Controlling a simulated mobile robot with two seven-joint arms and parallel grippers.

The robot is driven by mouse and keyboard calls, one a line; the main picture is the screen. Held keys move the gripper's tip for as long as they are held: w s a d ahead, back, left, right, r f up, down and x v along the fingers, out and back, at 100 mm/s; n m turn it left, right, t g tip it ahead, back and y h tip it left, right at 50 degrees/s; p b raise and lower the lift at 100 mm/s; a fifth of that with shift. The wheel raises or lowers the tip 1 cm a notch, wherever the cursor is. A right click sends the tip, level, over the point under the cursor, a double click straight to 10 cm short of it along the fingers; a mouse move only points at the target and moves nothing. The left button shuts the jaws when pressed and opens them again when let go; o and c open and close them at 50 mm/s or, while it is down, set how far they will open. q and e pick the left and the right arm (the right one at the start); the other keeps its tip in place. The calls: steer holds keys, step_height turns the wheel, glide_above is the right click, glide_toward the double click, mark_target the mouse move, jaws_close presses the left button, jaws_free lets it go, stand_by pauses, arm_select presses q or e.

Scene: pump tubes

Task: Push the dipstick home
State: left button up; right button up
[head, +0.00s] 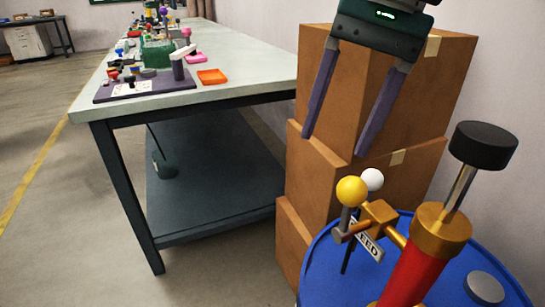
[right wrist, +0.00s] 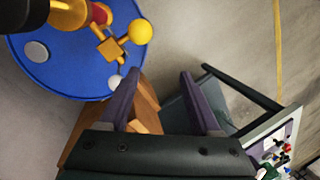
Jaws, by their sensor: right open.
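A blue drum (head: 325,262) carries a red pump (head: 412,275) with a brass collar and a metal rod topped by a black knob (head: 483,145). Beside it are a yellow ball (head: 352,191) on a grey stem and a white ball (head: 372,180) just behind. I cannot tell which of these is the dipstick's handle. In the right wrist view the yellow ball (right wrist: 139,32) and white ball (right wrist: 115,82) show on the drum's side. My right gripper (head: 332,146) is open and empty, above and left of the balls, in front of the boxes. My left gripper is not in view.
Stacked cardboard boxes (head: 425,180) stand behind the drum, against the wall. A label (head: 366,244) hangs by the brass fitting. A workbench (head: 235,92) with several small parts stands at left. Floor is clear at far left.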

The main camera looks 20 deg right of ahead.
mark_target(376, 170)
steer(key=d+f+h, duration=0.1)
steer(key=d, duration=0.1)
steer(key=d+f+h+b, duration=0.1)
steer(key=d, duration=0.1)
steer(key=d+b, duration=0.1)
steer(key=d, duration=0.2)
steer(key=shift+w+f+h, duration=0.3)
steer(key=shift+f+h, duration=0.1)
steer(key=shift+d+f, duration=0.1)
steer(key=shift+f, duration=0.15)
arm_select(q)
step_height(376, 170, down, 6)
steer(key=b, duration=0.2)
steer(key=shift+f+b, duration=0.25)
steer(key=shift+b, duration=0.05)
arm_select(e)
step_height(376, 170, down, 9)
steer(key=shift+c, duration=0.3)
steer(key=c, duration=0.6)
jaws_close()
